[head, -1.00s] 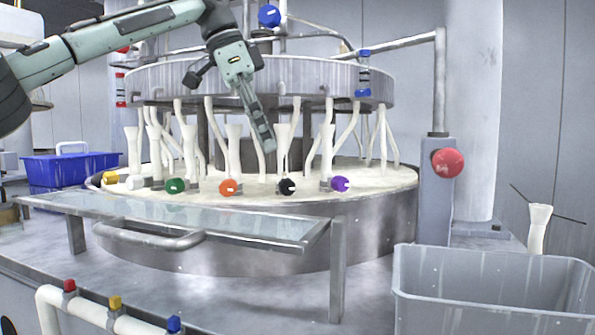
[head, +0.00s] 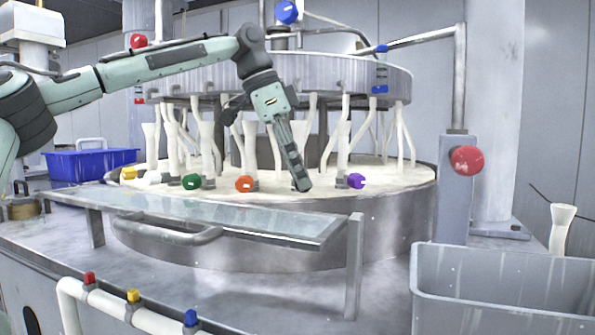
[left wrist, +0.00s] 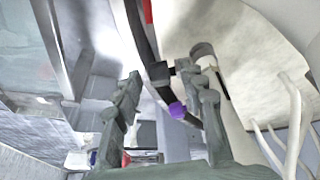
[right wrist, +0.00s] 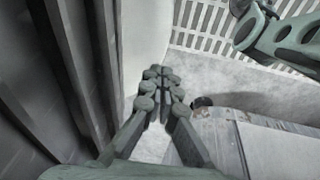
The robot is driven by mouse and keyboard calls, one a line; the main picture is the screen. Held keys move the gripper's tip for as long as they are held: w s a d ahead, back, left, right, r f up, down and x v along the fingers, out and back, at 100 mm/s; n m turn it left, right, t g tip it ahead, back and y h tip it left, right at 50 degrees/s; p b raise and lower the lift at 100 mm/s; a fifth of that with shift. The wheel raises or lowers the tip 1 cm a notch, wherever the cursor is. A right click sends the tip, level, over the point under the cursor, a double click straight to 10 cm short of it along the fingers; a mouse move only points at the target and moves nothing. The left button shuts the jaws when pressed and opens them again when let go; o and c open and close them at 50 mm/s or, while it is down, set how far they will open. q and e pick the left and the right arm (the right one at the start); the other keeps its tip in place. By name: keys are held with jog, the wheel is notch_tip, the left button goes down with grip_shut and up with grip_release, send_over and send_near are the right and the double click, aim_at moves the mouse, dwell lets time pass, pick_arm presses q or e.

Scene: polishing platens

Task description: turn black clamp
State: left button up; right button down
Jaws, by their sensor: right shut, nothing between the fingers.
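The black clamp sits on the front rim of the round cream platen (head: 400,183), between the orange clamp (head: 244,184) and the purple clamp (head: 356,181). In the head view it is hidden behind the fingers of my left gripper (head: 301,186), which point down at the rim. In the left wrist view a dark block that looks like the black clamp (left wrist: 158,72) lies between the spread fingers, with the purple clamp (left wrist: 177,110) nearby. I cannot tell whether the fingers touch it. My right gripper (right wrist: 160,75) is shut and empty, away from the platen.
A green clamp (head: 191,181) and a yellow clamp (head: 129,173) are further left on the rim. White funnels and tubes stand close behind. A glass shelf (head: 200,212) lies in front, a grey bin (head: 500,262) at right and a blue crate (head: 92,163) at left.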

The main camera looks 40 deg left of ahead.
pick_arm(q)
grip_shut()
jog(key=shift+s, duration=0.1)
jog(key=t+h, duration=0.2)
jog(key=shift+s+a+f+h, duration=0.2)
jog(key=shift+a+h, duration=0.1)
jog(key=shift+s+a+f+t+h, duration=0.1)
jog(key=shift+f+t+h, duration=0.05)
jog(key=shift+t+h, duration=0.5)
jog(key=shift+s+a+f+t+h, duration=0.1)
jog(key=shift+t+h, duration=0.35)
jog(key=shift+t, duration=0.3)
jog(key=shift+o, duration=0.6)
grip_release()
